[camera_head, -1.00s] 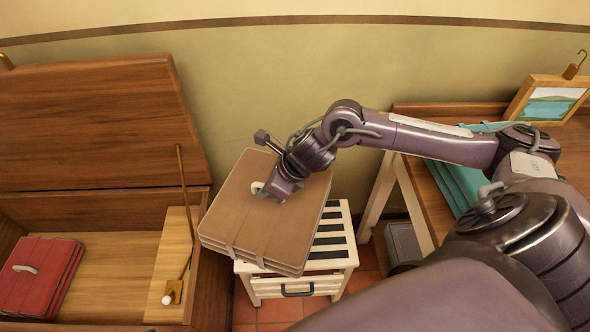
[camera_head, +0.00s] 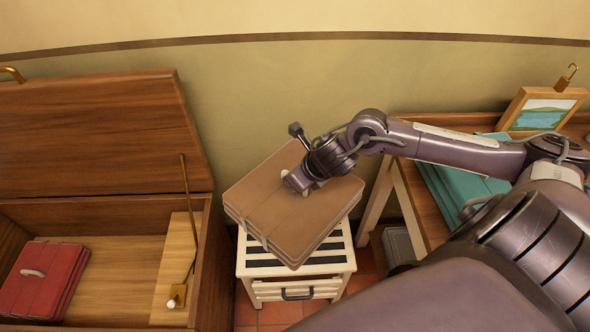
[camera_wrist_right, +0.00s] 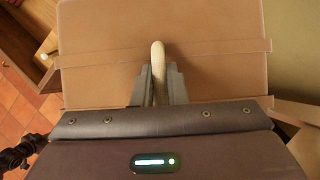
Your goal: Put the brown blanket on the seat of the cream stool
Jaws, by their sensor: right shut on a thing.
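The brown blanket (camera_head: 275,205) is a folded, strapped stack with a pale handle, and it also fills much of the right wrist view (camera_wrist_right: 100,50). My right gripper (camera_head: 296,185) is shut on the pale handle (camera_wrist_right: 158,60) on top of the blanket. The blanket is held tilted and turned over the cream stool (camera_head: 300,286), covering much of its slatted seat. I cannot tell whether the blanket's underside touches the seat. Dark slats show at the seat's front and right. My left gripper is not in view.
An open wooden chest (camera_head: 105,205) with a raised lid stands at the left, holding a red folded blanket (camera_head: 45,280). At the right, a wooden table (camera_head: 425,215) holds teal folded cloth (camera_head: 465,185) and a framed picture (camera_head: 540,108). A grey box (camera_head: 398,246) stands beneath the table.

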